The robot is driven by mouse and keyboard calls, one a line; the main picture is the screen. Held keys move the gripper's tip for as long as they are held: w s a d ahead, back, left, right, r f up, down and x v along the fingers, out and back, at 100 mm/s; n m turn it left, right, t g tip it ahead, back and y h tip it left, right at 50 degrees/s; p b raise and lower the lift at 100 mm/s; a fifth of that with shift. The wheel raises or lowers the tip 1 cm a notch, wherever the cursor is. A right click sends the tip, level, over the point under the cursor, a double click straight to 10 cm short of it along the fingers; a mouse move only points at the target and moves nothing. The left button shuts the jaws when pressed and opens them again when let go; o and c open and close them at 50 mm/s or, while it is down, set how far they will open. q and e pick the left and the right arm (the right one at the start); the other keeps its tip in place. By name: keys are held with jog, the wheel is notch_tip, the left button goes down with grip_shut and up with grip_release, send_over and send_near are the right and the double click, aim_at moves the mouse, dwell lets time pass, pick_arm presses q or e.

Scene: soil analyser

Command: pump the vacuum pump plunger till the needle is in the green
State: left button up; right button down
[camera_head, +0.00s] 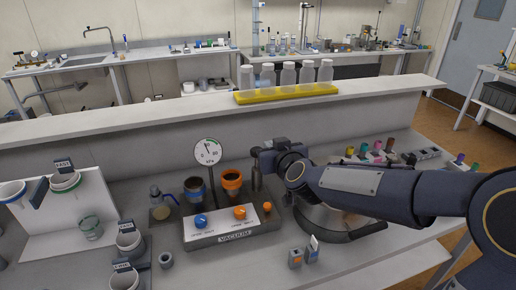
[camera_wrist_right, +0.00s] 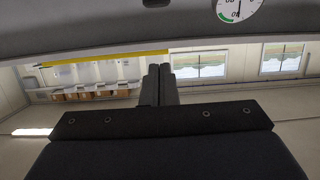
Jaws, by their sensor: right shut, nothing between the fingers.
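The vacuum unit (camera_head: 238,236) is a grey box labelled VACUUM on the bench, with a blue knob (camera_head: 201,221) and an orange knob (camera_head: 240,212) on top. A smaller orange knob (camera_head: 267,207) stands at its right end; I cannot tell whether it is the pump plunger. The round white gauge (camera_head: 207,152) stands on a post behind. Its needle is too small to read against the green; part of the dial shows in the right wrist view (camera_wrist_right: 240,8). My right gripper (camera_head: 257,187) is shut and empty, just above and behind the small orange knob. My left gripper is out of view.
A dark cup (camera_head: 195,190) and an orange-rimmed cup (camera_head: 231,183) stand behind the knobs. A flask (camera_head: 160,207) is to the left. A round pan-like device (camera_head: 340,222) lies under my right arm.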

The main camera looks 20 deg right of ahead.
jog(key=w+f, duration=0.6)
jog(key=w, duration=0.3)
jog(key=shift+w+f, duration=0.3)
jog(key=shift+w, duration=0.1)
jog(key=shift+a, duration=0.1)
